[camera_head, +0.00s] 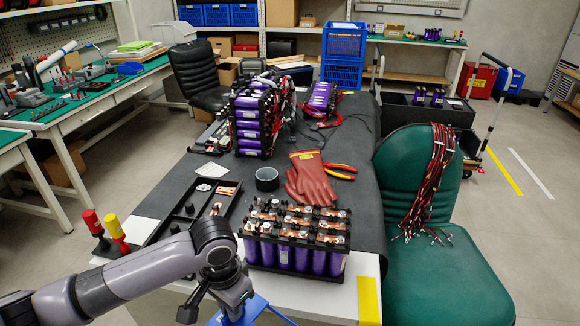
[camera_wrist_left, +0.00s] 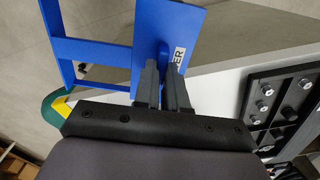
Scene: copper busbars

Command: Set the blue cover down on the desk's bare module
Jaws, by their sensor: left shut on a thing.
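The blue cover (camera_head: 250,311) is partly in view at the bottom of the head view. In the left wrist view the cover (camera_wrist_left: 172,28) shows as a blue plate with a frame-like side and a partly hidden printed label. My left gripper (camera_head: 230,303) is shut on it; its fingers (camera_wrist_left: 165,75) pinch the plate near the label. The module (camera_head: 295,237), with purple cells, black frame and exposed copper busbars on top, stands at the desk's near end. The gripper and cover are in front of and left of the module in the picture, apart from it. My right gripper is out of view.
A black tray (camera_head: 163,232) lies left of the module. Red gloves (camera_head: 311,180), a dark roll (camera_head: 267,179) and red-yellow pliers (camera_head: 341,171) lie behind it. Red and yellow screwdrivers (camera_head: 118,231) stand at the desk's left corner. A green chair (camera_head: 430,270) is close on the right.

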